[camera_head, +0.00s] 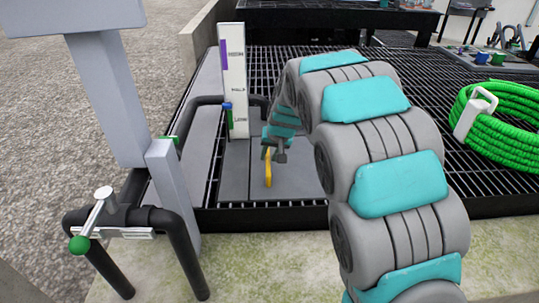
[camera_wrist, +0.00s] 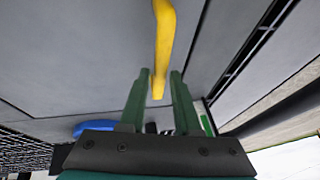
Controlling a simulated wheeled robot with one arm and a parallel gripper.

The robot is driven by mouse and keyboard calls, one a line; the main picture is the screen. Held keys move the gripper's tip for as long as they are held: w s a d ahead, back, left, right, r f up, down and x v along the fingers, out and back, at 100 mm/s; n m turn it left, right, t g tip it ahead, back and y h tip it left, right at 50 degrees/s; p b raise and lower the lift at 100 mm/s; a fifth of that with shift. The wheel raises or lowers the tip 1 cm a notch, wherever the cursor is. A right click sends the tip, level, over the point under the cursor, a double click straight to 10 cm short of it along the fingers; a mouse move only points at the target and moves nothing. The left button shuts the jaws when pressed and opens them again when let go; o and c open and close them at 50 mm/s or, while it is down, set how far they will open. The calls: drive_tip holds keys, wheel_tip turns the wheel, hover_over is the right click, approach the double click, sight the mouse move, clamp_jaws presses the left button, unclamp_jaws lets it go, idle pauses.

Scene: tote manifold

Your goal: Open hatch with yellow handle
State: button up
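The yellow handle (camera_head: 268,170) stands on a flat grey hatch panel (camera_head: 236,182) set in the dark grating. In the wrist view, the yellow handle (camera_wrist: 164,45) runs down from the top edge, and its lower end lies between the fingertips in the picture. The grey panel (camera_wrist: 75,55) fills much of that view. My gripper (camera_head: 274,154) is just above and beside the handle. In the wrist view my gripper (camera_wrist: 159,73) has its two green fingers apart, with a gap on both sides of the handle. I cannot tell whether either finger touches it.
A white level gauge (camera_head: 234,80) stands behind the panel, with a small blue valve handle (camera_head: 228,106) beside it. Black pipes with a green-knobbed valve (camera_head: 79,244) are at the left. A coiled green hose (camera_head: 505,120) lies on the grating at the right.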

clamp_jaws()
idle(1.1)
